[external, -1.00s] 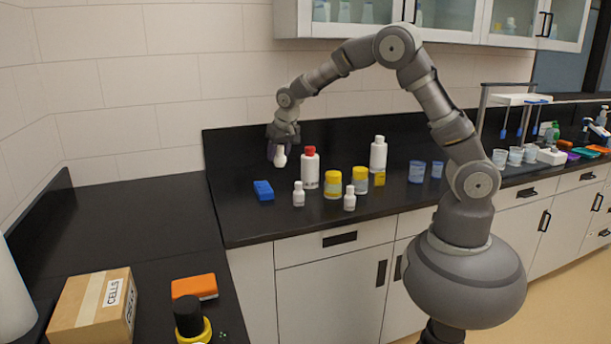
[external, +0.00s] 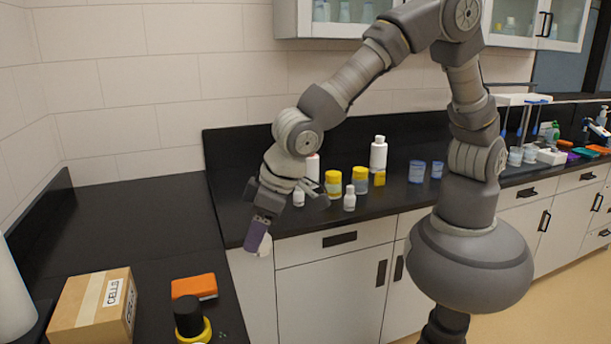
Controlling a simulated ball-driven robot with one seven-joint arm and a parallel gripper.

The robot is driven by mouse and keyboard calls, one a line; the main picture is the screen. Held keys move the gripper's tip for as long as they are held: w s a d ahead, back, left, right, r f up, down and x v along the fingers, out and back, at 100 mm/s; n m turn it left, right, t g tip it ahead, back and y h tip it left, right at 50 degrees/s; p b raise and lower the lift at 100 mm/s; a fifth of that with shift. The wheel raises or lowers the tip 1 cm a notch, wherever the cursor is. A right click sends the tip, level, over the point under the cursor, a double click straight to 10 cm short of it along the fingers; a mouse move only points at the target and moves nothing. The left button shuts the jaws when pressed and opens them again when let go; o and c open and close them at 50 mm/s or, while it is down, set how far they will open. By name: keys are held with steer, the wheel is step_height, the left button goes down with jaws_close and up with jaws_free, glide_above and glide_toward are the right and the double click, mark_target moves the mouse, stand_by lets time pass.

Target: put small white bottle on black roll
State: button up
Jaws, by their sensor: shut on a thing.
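My gripper (external: 262,238) is shut on a small white bottle (external: 266,246), seen partly behind a finger. It holds the bottle in front of the back counter's left front edge, over the white cabinet face in the picture. A black roll-like cylinder (external: 188,314) stands at the bottom, with a yellow part (external: 205,333) around its lower end. I cannot tell if it is the black roll. My gripper is above and to the right of it, apart from it.
Small white bottles (external: 349,198), yellow-lidded jars (external: 333,185) and a tall white bottle (external: 378,154) stand on the back counter. The left counter's middle is clear.

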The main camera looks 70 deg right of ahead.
step_height(320, 180, down, 4)
steer(key=shift+f, duration=0.1)
steer(key=b, duration=0.1)
glide_above(175, 303)
steer(key=s, duration=0.1)
steer(key=f, duration=0.2)
steer(key=shift+s+d+f, duration=0.1)
steer(key=shift+d+f, duration=0.2)
steer(key=shift+f+b, duration=0.4)
steer(key=shift+f, duration=1.25)
steer(key=shift+f, duration=0.15)
steer(key=o, duration=1.1)
steer(key=shift+c, duration=0.2)
